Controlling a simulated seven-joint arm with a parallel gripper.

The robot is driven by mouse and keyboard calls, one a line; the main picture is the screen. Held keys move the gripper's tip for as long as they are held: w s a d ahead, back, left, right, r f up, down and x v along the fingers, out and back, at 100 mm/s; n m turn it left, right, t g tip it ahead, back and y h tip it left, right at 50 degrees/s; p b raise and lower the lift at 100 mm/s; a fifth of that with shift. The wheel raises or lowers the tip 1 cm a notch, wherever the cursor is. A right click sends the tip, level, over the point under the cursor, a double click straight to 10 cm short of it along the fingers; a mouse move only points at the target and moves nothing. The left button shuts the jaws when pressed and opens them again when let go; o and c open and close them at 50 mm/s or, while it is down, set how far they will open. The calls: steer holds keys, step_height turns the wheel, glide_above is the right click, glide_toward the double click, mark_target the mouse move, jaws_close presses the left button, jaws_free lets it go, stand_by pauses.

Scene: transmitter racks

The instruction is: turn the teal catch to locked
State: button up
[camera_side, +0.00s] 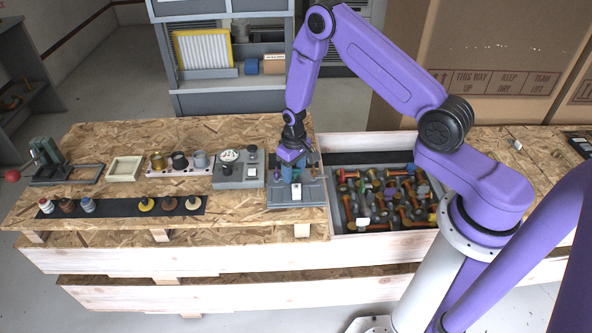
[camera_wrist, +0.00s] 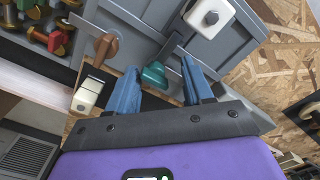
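The teal catch (camera_wrist: 154,74) is a small rounded handle on a grey panel (camera_wrist: 150,16) in the wrist view. A thin grey metal strip runs from near it toward the upper right. My gripper (camera_wrist: 160,68) has two blue fingers, spread apart, with the catch showing between their tips. I cannot tell whether either finger touches it. In the side view my gripper (camera_side: 291,172) points down over the grey panel (camera_side: 297,194) and hides the catch there.

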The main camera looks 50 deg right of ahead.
mark_target(295, 173)
steer(key=shift+s+d, duration=0.1)
steer(key=shift+r, duration=0.4)
step_height(295, 173, up, 17)
steer(key=shift+f, duration=0.2)
stand_by(0.4)
